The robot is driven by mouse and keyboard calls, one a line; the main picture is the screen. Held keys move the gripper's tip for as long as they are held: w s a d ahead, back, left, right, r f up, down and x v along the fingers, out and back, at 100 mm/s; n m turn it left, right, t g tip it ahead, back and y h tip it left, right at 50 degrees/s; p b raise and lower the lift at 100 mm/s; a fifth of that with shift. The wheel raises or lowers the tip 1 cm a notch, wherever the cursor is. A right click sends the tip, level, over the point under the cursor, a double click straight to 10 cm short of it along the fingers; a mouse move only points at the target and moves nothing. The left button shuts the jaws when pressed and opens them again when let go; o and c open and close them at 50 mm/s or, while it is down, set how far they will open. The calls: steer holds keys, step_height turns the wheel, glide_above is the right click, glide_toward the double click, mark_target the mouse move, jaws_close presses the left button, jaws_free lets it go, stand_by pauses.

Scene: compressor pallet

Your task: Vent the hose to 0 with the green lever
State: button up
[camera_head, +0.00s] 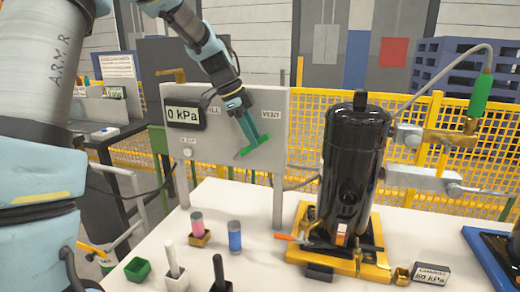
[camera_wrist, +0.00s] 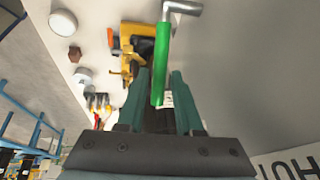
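The green lever (camera_head: 255,147) is on the grey panel (camera_head: 215,150), slanting up to the right below the VENT label. My gripper (camera_head: 250,140) is at the lever, its teal fingers pointing down at it. In the wrist view the lever (camera_wrist: 162,65) hangs from a metal stem, and its end lies between the two spread fingers (camera_wrist: 160,82), with gaps visible beside it. I cannot tell whether a finger touches it. The panel display (camera_head: 184,114) reads 0 kPa. The hose (camera_head: 435,75) runs to a brass fitting with a green sleeve (camera_head: 482,95) at right.
A black tank (camera_head: 352,165) stands on a yellow base (camera_head: 300,250) right of the panel. A small CHARGE display (camera_head: 431,274) reads 50 kPa. Pink and blue cylinders, a green box (camera_head: 137,269) and black and white holders are on the white table. A yellow fence is behind.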

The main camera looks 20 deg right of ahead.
steer(key=p+x, duration=0.1)
steer(key=x, duration=0.4)
steer(key=shift+d+f, duration=0.15)
steer(key=shift+f, duration=0.2)
steer(key=shift+c, duration=0.2)
jaws_close()
stand_by(1.0)
